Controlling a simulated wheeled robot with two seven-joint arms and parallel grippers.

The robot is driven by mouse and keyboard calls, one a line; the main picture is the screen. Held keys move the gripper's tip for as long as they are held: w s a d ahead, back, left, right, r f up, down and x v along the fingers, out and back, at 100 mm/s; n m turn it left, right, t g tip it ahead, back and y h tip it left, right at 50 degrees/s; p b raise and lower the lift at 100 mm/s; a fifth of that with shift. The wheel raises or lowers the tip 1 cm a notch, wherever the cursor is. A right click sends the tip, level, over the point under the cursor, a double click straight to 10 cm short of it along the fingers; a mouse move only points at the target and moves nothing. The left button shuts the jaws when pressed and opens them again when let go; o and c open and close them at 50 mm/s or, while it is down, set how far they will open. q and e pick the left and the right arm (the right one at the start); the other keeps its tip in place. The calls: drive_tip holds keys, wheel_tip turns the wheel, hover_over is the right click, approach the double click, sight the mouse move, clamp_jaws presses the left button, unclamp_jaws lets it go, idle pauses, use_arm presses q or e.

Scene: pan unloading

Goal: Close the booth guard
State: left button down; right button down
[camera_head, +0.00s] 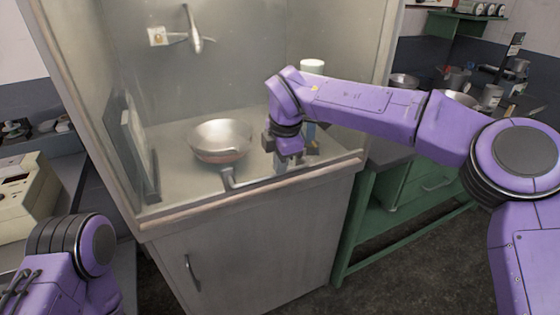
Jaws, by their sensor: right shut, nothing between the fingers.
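The booth (230,70) is a pale cabinet with a wide front opening above a closed lower door. I cannot clearly tell which part is the guard; the front looks slightly hazy, perhaps from a clear pane. A grey bar handle (228,180) stands at the front sill, left of my right gripper. My right gripper (281,167) points down at the sill, shut with nothing held. It is close to the handle's right end; whether they touch is unclear. My left arm shows at the lower left, but its gripper is out of view.
A metal pan (220,138) rests on the booth floor. A grey framed panel (139,150) stands at the booth's left side. A white cylinder (312,66) is behind my right arm. A green bench (410,190) stands right, a beige machine (25,195) left.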

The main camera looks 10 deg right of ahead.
drive_tip(key=f+b, duration=0.2)
drive_tip(key=f, duration=0.1)
drive_tip(key=shift+s+b, duration=0.2)
drive_tip(key=shift+b, duration=0.2)
drive_tip(key=shift+r, duration=0.1)
